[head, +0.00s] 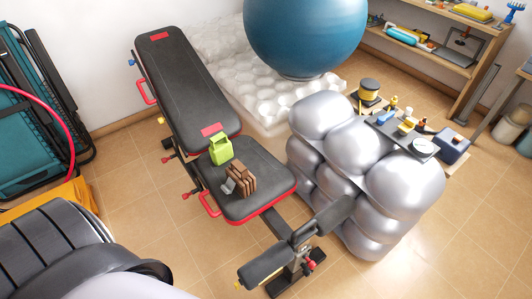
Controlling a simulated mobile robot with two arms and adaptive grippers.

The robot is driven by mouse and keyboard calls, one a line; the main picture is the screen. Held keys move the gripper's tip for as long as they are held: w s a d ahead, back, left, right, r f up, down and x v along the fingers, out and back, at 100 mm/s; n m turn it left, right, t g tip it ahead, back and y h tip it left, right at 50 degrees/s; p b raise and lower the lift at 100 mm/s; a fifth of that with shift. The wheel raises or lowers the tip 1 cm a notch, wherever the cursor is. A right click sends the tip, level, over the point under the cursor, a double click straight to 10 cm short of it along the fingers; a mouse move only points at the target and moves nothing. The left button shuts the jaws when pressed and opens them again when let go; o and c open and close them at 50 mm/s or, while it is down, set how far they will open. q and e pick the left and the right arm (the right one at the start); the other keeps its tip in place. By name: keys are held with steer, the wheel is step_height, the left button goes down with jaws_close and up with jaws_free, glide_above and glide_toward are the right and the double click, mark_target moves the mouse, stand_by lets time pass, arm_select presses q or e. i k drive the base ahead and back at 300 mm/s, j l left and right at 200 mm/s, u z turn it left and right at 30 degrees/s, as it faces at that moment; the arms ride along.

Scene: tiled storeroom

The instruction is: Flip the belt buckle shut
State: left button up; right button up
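A brown strapped bundle (243,178), which looks like a folded or coiled belt, rests on the black seat of the weight bench (262,203). A small grey piece (228,186) sticks out at its left end and may be the buckle. It is too small to tell whether the buckle is open or shut. A lime-green object with a handle-like top (220,150) stands just behind the bundle on the bench. Neither of my grippers can be made out in the head view, and nothing is touching the bundle.
Silvery rounded bulges (400,185) stand right of the bench, with small items on a dark tray (385,125). A blue exercise ball (305,35) is behind. Folded teal-and-black equipment (30,120) leans at left. Open tiled floor (150,215) lies left of the bench.

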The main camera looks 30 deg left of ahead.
mark_target(228, 188)
steer(key=j+z, duration=0.1)
steer(key=j, duration=0.35)
steer(key=j+z, duration=0.1)
steer(key=j, duration=0.35)
steer(key=k+j+z, duration=0.15)
steer(key=j, duration=0.25)
steer(key=j+z, duration=0.1)
steer(key=j, duration=0.35)
steer(key=k+j+z, duration=0.1)
steer(key=j, duration=0.35)
steer(key=k+j+z, duration=0.1)
steer(key=j, duration=0.3)
steer(key=k+j+z, duration=0.15)
steer(key=j, duration=0.3)
